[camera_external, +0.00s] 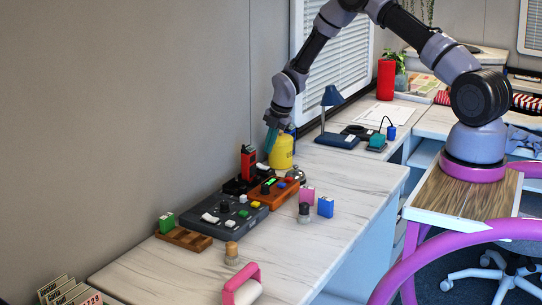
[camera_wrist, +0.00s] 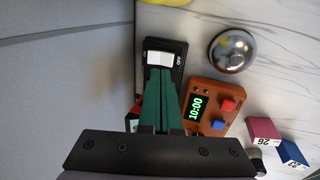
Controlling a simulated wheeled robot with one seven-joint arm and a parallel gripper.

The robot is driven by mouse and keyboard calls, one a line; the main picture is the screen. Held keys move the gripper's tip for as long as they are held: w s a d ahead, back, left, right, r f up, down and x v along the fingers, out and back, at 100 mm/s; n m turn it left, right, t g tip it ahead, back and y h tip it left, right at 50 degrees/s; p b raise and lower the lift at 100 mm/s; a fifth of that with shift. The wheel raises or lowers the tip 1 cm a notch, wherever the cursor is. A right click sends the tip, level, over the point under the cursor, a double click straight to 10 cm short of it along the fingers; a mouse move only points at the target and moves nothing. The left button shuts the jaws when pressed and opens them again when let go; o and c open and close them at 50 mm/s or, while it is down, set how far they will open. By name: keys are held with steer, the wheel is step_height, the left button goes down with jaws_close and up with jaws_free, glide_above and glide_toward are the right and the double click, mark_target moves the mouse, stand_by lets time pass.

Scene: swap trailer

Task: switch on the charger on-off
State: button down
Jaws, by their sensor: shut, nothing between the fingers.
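The charger (camera_external: 236,187) is a black base by the wall with a red handset (camera_external: 248,162) standing in it. In the wrist view its black switch plate (camera_wrist: 151,45) bears a white rocker (camera_wrist: 160,59), with ON marked at the left and OFF at the right. I cannot tell which side is pressed in. My gripper (camera_wrist: 160,73) is shut and empty, its green fingertips at the rocker's lower edge; contact is unclear. In the external view my gripper (camera_external: 269,142) points down above the charger area, beside the yellow container.
An orange box (camera_wrist: 208,103) with a 10:00 display and a silver bell (camera_wrist: 232,50) stand right of the switch. A yellow container (camera_external: 281,153) is close behind. A dark button panel (camera_external: 226,220) and pink and blue blocks (camera_external: 325,207) are nearby. The wall bounds the left.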

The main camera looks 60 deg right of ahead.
mark_target(258, 165)
steer(key=v, duration=0.8)
steer(key=shift+s+r, duration=0.25)
steer(key=shift+r, duration=0.05)
steer(key=shift+w, duration=0.1)
steer(key=shift+w, duration=0.6)
steer(key=x, duration=1.4)
steer(key=shift+w+r, duration=0.1)
steer(key=shift+w, duration=0.1)
